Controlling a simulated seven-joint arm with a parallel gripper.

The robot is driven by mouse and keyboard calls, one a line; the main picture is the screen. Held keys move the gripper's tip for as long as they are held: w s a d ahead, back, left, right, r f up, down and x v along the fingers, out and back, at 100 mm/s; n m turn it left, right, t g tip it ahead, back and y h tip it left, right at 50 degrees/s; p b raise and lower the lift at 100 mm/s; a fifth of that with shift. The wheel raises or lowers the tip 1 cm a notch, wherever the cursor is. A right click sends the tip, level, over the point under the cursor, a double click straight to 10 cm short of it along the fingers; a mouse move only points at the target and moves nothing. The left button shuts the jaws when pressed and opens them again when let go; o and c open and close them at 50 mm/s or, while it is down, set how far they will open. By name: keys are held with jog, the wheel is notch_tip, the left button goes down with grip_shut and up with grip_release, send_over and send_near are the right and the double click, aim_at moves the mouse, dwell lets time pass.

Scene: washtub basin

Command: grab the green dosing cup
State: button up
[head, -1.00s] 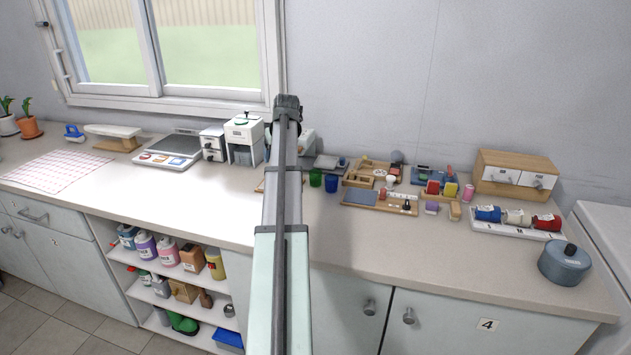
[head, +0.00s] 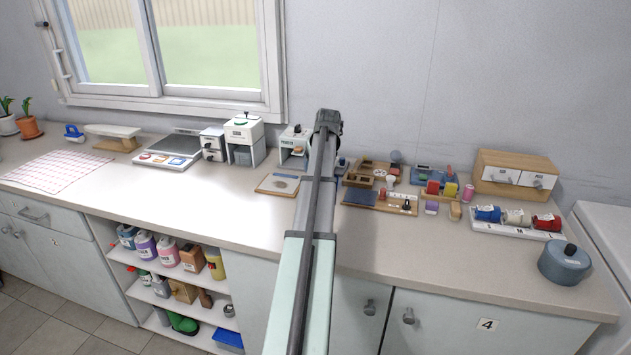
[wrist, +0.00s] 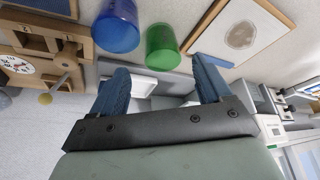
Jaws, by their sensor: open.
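The green dosing cup (wrist: 162,47) shows in the wrist view, ahead of my gripper and between the lines of its two fingers. A blue cup (wrist: 116,26) stands beside it on the left in that view. My gripper (wrist: 158,78) is open, with its two blue fingers spread apart and nothing between them. The green cup looks beyond the fingertips; I cannot tell the exact distance. In the head view my arm hides both cups and the gripper.
A framed board (wrist: 238,35) lies close right of the green cup in the wrist view; it also shows in the head view (head: 278,184). A wooden toy with a dial (wrist: 40,50) is at left. A white machine (head: 295,146) stands at the back of the counter (head: 220,205).

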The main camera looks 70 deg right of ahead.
jog(key=shift+x, duration=3.35)
jog(key=shift+w+a, duration=0.1)
jog(key=shift+a, duration=0.05)
jog(key=c, duration=1)
